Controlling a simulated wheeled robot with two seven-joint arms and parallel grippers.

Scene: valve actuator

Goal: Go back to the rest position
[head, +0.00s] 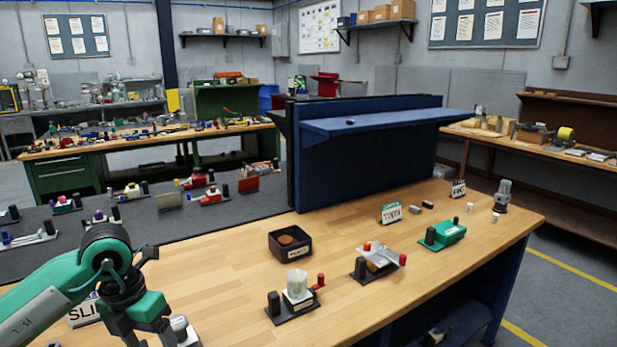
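My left arm, green and grey, comes in at the lower left, and its gripper (150,325) points down near the bottom edge over the front left of the wooden table (210,265). The fingertips are partly cut off and hidden, so I cannot tell if they are open. A small pale part (184,331) shows right beside them. My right gripper is not in view. On the table are a valve unit with a whitish block and red knob (298,287), a second unit with a silver plate and red knobs (379,257), and a green unit (443,234).
A black bin (290,245) holds a brown round piece. Small sign cards (391,213) and a grey fitting (503,195) stand farther right. A blue shelf panel (375,160) rises behind the table. A dark mat (130,225) with several valve units lies at left. The front middle wood is clear.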

